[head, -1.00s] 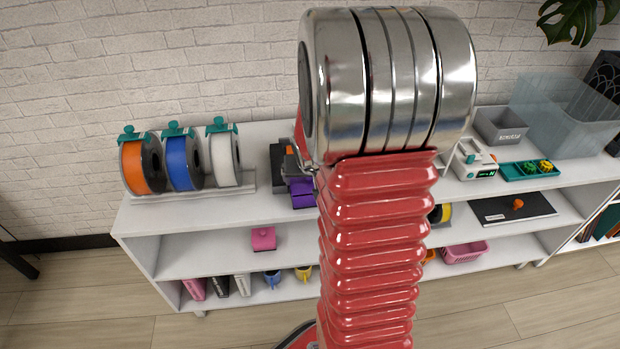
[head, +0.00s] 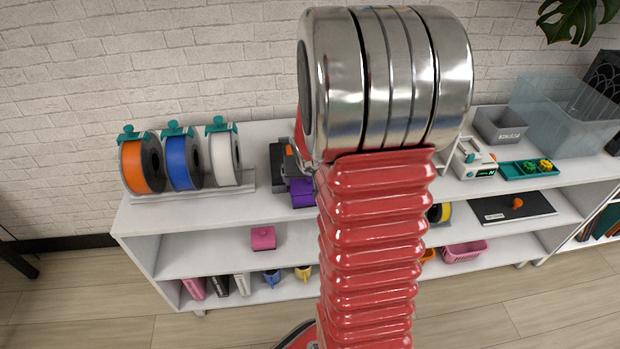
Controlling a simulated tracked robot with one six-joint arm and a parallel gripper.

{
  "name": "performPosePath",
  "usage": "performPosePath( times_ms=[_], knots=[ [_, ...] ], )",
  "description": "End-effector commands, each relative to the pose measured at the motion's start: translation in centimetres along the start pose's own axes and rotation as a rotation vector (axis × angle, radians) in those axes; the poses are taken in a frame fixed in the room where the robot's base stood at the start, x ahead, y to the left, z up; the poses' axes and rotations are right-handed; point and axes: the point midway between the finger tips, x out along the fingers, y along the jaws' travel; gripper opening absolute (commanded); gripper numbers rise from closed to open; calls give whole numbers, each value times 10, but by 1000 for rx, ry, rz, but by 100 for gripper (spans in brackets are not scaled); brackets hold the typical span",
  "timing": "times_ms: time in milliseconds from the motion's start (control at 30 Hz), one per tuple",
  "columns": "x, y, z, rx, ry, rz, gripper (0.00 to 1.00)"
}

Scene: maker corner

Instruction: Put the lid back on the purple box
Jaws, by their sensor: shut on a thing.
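The purple box (head: 303,201) stands on the top of the white shelf unit, just left of my red arm, which hides its right part. A purple piece that looks like its lid (head: 299,185) shows directly above it. My gripper (head: 292,170) is partly visible as a dark grey shape over the purple piece, beside the arm. It is shut on what appears to be the lid. The fingertips are mostly hidden, and I cannot tell whether the lid touches the box.
Orange, blue and white spools (head: 182,160) stand on a rack to the left. A dark object (head: 277,165) is close behind the gripper. A grey bin (head: 499,128), a clear bin (head: 572,130) and a teal tray (head: 528,170) are right. Bare shelf top (head: 215,210) lies front left.

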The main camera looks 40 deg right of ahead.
Motion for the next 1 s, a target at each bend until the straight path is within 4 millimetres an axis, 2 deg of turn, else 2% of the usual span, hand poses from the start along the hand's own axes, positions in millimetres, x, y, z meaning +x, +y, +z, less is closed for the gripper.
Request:
performPosePath(
  times_ms=[333,400,433,833,867,1000],
  knots=[
    [1,0,0,-1,0,0,67],
    [2,-1,1,-1,0,0,26],
    [2,-1,1,-1,-1,0,25],
    [3,-1,3,-2,-6,0,24],
    [3,-1,3,-2,-6,0,53],
    [3,-1,4,-2,-7,0,63]
  ],
)
